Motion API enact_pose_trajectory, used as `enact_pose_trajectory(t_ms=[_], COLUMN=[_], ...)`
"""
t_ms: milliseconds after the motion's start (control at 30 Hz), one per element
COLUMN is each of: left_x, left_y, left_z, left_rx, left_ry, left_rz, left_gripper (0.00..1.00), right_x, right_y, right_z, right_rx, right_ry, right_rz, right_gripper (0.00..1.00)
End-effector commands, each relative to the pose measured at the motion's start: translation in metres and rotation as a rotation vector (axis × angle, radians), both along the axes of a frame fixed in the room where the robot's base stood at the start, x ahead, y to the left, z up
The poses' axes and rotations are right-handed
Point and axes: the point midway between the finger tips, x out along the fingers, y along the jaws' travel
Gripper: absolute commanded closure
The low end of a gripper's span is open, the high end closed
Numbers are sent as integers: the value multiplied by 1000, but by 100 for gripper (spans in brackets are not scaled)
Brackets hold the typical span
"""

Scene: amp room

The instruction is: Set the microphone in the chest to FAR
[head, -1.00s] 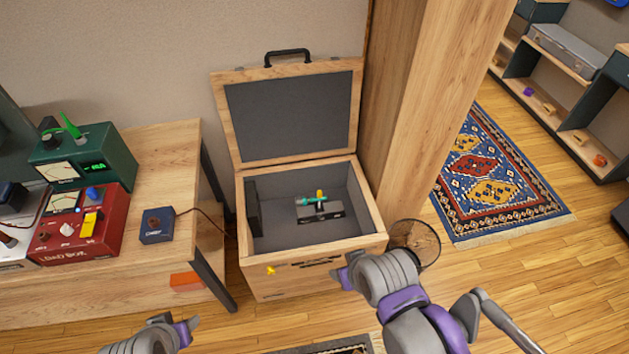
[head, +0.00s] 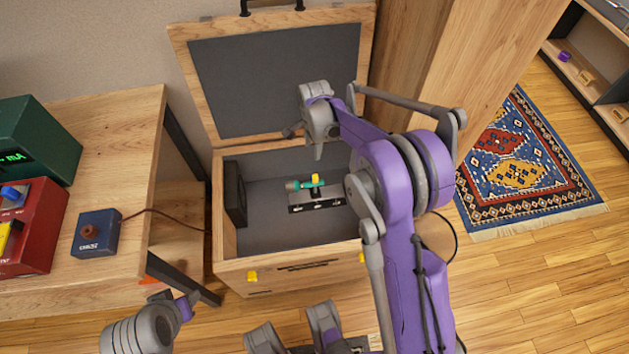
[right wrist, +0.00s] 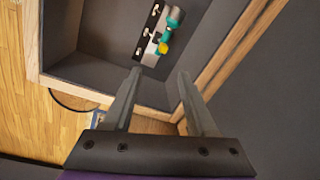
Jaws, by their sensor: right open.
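The wooden chest (head: 232,268) stands open, its grey-lined lid leaning back. Inside, a teal microphone (head: 303,185) with a yellow piece on it sits over a dark bar (head: 328,205) with several pale marks; I cannot read them. In the right wrist view the microphone (right wrist: 174,18) and the bar (right wrist: 142,45) are ahead of the fingertips, not between them. My right gripper (head: 305,143) is open and empty above the chest, apart from the microphone. My left gripper (head: 176,297) is low at the left, outside the chest; its tips look apart with nothing between them.
A dark block (head: 235,193) stands at the chest's inner left side. A wooden table (head: 125,130) to the left holds a red box (head: 40,225), a green box (head: 40,140) and a blue box (head: 93,240). A wooden post (head: 415,65) rises behind my right arm. A patterned rug (head: 520,175) lies right.

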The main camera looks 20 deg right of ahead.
Motion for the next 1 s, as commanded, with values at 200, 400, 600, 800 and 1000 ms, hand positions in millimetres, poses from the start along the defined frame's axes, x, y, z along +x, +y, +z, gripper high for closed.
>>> enact_pose_trajectory(t_ms=[200, 400, 600, 800, 1000], left_x=[1, 1, 2, 2, 3], left_y=[0, 0, 0, 0, 0], left_z=[-31, -39, -43, -51, -57], left_rx=[0, 0, 0, 0, 0], left_ry=[11, 13, 15, 18, 20], left_rz=[0, 0, 0, 0, 0], left_gripper=[50, 50, 50, 50, 50], right_x=[32, 38, 39, 39, 39], right_y=[-20, -27, -27, -27, -27], right_z=[-102, -136, -162, -201, -231], right_rx=[21, 26, 26, 26, 26], right_ry=[66, 88, 89, 88, 88], right_rz=[-260, -357, -365, -363, -363], right_gripper=[43, 43, 43, 43, 43])
